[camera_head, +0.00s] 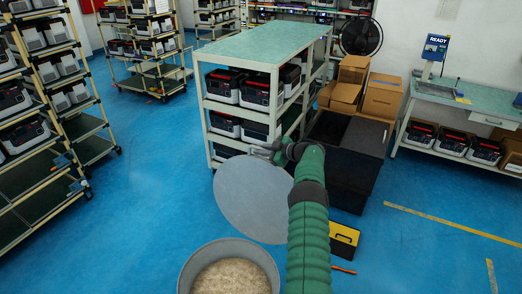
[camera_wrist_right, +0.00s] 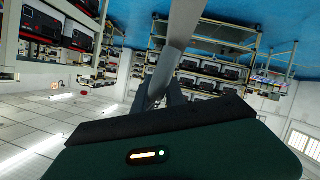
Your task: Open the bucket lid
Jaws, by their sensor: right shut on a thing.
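The grey round bucket (camera_head: 184,272) stands on the floor at the bottom of the head view, its top uncovered, with a pale beige grainy fill (camera_head: 230,279) showing inside. The grey round lid (camera_head: 245,200) is off the bucket, just beyond it. My right gripper (camera_head: 263,151) is shut on the lid at its far edge. In the right wrist view the lid (camera_wrist_right: 180,35) shows nearly edge-on as a grey strip running up from the fingers (camera_wrist_right: 170,93). The exact tilt of the lid is hard to tell. My left gripper is not in view.
A green-topped shelf (camera_head: 265,46) with several black-and-white units stands beyond the lid. A black cabinet (camera_head: 345,150), cardboard boxes (camera_head: 382,97) and a yellow-black toolbox (camera_head: 344,238) are to the right. Racks (camera_head: 75,95) stand at left. Blue floor is clear left of the bucket.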

